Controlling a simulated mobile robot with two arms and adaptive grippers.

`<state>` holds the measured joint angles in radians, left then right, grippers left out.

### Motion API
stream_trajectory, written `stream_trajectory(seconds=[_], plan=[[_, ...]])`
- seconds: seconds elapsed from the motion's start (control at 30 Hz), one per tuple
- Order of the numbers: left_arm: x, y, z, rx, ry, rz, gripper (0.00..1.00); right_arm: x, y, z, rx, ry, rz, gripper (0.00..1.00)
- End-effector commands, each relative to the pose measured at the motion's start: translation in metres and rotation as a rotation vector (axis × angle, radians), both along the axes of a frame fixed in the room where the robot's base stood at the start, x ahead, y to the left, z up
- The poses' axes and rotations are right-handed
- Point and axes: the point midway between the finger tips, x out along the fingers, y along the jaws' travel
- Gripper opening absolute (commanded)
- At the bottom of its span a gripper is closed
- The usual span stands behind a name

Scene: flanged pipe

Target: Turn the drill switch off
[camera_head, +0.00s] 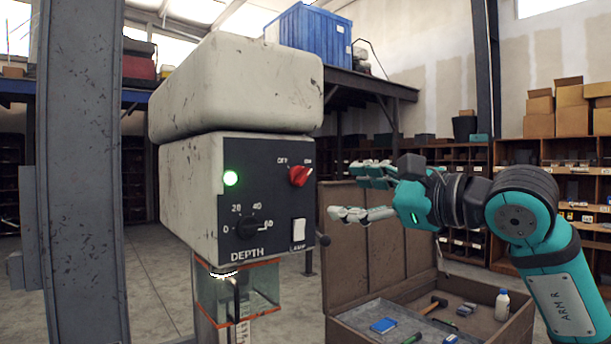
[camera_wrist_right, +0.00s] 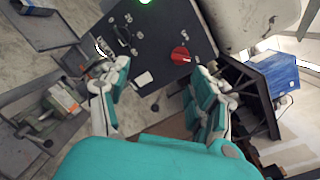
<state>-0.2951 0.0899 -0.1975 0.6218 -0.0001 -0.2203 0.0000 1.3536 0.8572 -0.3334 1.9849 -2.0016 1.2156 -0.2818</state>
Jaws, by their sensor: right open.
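The drill (camera_head: 190,185) is a worn cream machine with a black control panel. Its red rotary switch (camera_head: 299,175) sits at the panel's upper right between the OFF and ON labels, its pointer toward ON. A green lamp (camera_head: 231,178) glows at the panel's upper left. My right gripper (camera_head: 345,198) is open and empty, to the right of the panel and apart from it. In the right wrist view the red switch (camera_wrist_right: 181,56) lies ahead, between the spread fingers (camera_wrist_right: 158,85) and beyond them. My left gripper is not in view.
A black DEPTH dial (camera_head: 248,226) and a white LAMP rocker (camera_head: 299,231) are below the switch. A clear orange-edged guard (camera_head: 240,290) hangs under the drill head. An open toolbox (camera_head: 480,315) with a hammer and bottle stands at lower right. A steel column (camera_head: 80,170) rises at left.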

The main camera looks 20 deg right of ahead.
Motion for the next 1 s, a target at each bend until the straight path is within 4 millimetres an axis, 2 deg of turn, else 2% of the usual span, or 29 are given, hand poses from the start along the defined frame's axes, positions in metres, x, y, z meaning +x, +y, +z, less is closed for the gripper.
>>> stream_trajectory(seconds=[0.03,0.1,0.27,0.57,0.8,1.0], plan=[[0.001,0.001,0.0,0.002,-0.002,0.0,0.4,-0.007,-0.011,0.011,-0.038,-0.029,-0.057,0.63],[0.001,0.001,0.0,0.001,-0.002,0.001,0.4,-0.011,-0.022,0.02,-0.069,-0.051,-0.111,0.63],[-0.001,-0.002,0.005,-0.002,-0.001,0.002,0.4,-0.004,-0.024,0.024,-0.081,-0.056,-0.138,0.63],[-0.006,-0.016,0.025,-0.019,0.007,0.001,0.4,0.052,-0.003,0.026,-0.076,-0.053,-0.131,0.63],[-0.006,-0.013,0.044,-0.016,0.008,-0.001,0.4,0.101,0.015,0.026,-0.077,-0.052,-0.131,0.63],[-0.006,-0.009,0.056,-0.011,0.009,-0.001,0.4,0.133,0.026,0.025,-0.077,-0.053,-0.133,0.63]])
